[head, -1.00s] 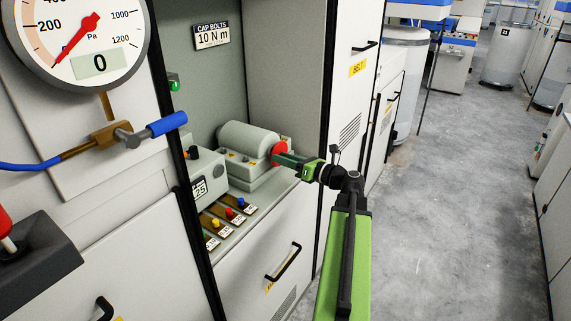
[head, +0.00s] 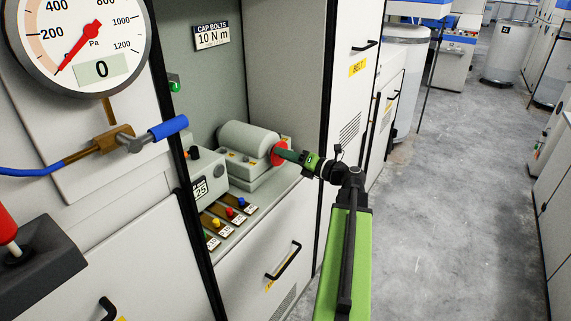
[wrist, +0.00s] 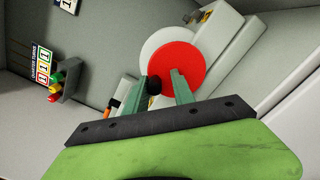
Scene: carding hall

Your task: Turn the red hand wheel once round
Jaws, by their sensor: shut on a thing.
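The red hand wheel (head: 278,153) is a flat red disc on the end of a grey rounded housing (head: 248,142) inside the open cabinet bay. In the wrist view the red disc (wrist: 176,66) fills the space beyond my fingertips, with a dark knob (wrist: 154,85) on its near side. My gripper (head: 292,155) is at the wheel's face, coming from the right. In the wrist view its two green fingers (wrist: 164,82) straddle the knob, which lies close to the left finger. It is shut on the knob; the exact contact is partly hidden.
Below the housing is a shelf with several coloured buttons (head: 217,223). A small box marked 25 (head: 200,190) stands left of it. A pressure gauge (head: 80,45) reading 0 and a blue-handled valve (head: 168,127) are at the left. The grey floor (head: 430,200) at right is clear.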

